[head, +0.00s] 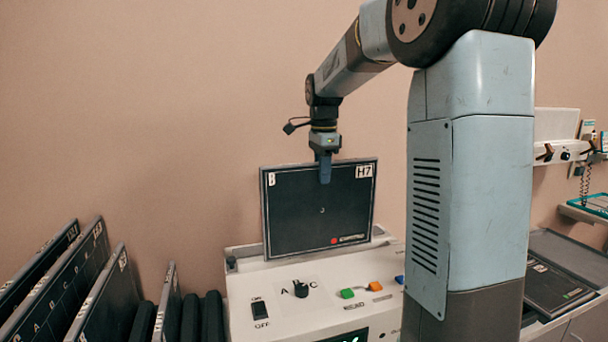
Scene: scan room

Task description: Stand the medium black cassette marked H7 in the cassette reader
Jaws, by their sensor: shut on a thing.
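The black cassette marked H7 (300,215) stands upright in the head view, with its H7 label at the upper right corner and a red dot near its lower edge. My gripper (324,170) is shut on the middle of its top edge, one finger showing on the front face. The cassette reader (290,311) is the white console below, with a switch, a knob and coloured buttons. The cassette's lower edge is at the back of the reader's top; I cannot tell whether it sits in the slot or just above it.
Several dark cassettes (104,290) lean in a rack at the lower left, beside black rollers or dividers (190,318). Another dark cassette (560,287) lies flat on a counter at the right. A wall unit with a coiled cord (584,185) is behind it.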

